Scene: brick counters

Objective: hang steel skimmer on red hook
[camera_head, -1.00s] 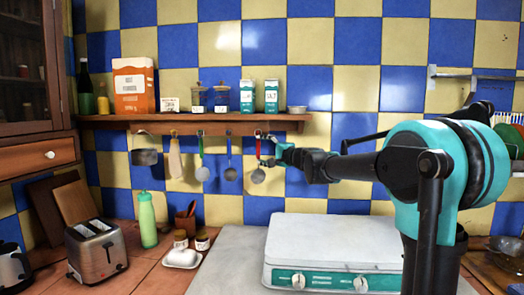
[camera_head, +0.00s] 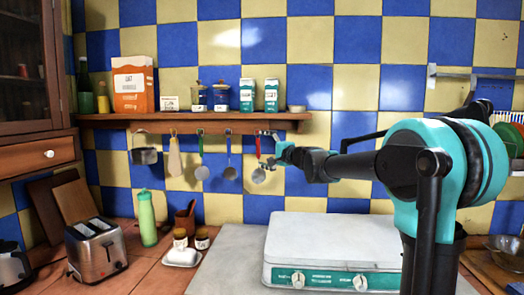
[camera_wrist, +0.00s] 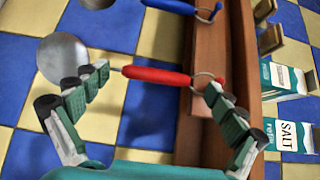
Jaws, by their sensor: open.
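The steel skimmer (camera_head: 258,176) hangs upright below the wall shelf, with its red handle at the top. In the wrist view its round grey head (camera_wrist: 62,58) is at the left. The handle's ring is at the red hook (camera_wrist: 221,81) on the shelf's underside and appears to hang on it. My gripper (camera_wrist: 157,82) is open, its two fingers spread in front of the skimmer, one near the head end and one near the ring. In the head view my gripper is small beside the handle, so exact contact is unclear.
A blue-handled utensil (camera_head: 229,172) and a green-handled one (camera_head: 202,173) hang close on the left. The wooden shelf (camera_head: 190,121) above bears cartons and jars. A white stove (camera_head: 333,240) stands below on the counter, with open air between.

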